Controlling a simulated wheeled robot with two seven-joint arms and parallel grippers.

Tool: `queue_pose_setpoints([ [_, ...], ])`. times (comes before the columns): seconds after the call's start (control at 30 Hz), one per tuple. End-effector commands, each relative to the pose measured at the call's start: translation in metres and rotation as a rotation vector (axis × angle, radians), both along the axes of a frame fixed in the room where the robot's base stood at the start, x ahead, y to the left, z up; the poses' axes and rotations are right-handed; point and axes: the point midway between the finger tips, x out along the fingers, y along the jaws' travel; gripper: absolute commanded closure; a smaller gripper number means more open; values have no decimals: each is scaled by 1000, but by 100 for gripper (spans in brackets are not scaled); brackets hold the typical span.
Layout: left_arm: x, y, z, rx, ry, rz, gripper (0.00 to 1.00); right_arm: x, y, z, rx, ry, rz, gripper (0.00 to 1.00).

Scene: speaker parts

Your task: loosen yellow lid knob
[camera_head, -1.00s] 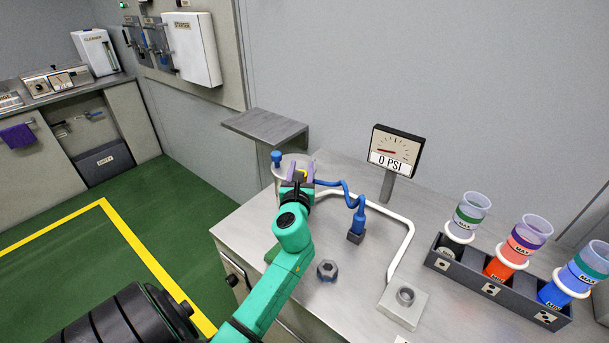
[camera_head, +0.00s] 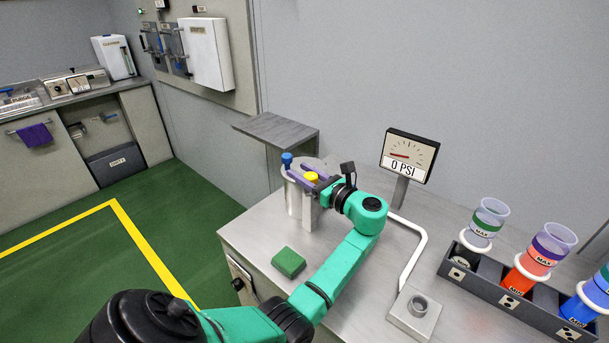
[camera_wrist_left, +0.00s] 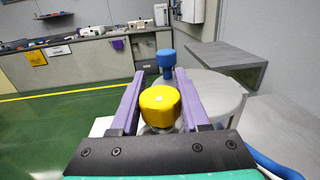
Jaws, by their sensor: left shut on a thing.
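The yellow lid knob (camera_head: 311,177) sits on top of a metal cylindrical pot (camera_head: 294,200) at the back left of the bench. My left gripper (camera_head: 296,170) reaches it from the right, its purple fingers lying one on each side of the knob, shut on it. In the left wrist view the yellow knob (camera_wrist_left: 160,105) stands between the fingers, above the round grey lid (camera_wrist_left: 212,92). A blue knob (camera_head: 287,160) stands on the lid's far left edge, and it also shows beyond the fingertips in the wrist view (camera_wrist_left: 166,60). My right gripper is out of view.
A gauge reading 0 PSI (camera_head: 409,155) stands behind my arm. A green block (camera_head: 288,262) lies on the bench front. A rack (camera_head: 500,285) of colored cups is at right. A white pipe (camera_head: 410,260) runs to a square base. A grey shelf (camera_head: 278,130) is behind the pot.

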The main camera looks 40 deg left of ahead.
Motion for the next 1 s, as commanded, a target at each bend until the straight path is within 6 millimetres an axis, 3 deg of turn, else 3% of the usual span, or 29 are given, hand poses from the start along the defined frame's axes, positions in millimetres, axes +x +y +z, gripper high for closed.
queue_pose_setpoints([
  [0.33, -5, 0, -5, -6, 5, 143, 100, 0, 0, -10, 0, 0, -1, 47],
  [0.83, -6, 0, -6, -9, 9, 165, 100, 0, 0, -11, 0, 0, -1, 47],
  [0.87, -6, 0, -6, -9, 9, 165, 50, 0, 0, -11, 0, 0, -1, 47],
  [0.9, -6, 0, -6, -10, 9, 165, 35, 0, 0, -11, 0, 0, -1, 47],
  [0.93, -6, 0, -6, -9, 9, 164, 24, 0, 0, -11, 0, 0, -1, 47],
  [1.0, -6, 0, -5, -8, 7, 164, 24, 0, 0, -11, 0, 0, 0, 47],
])
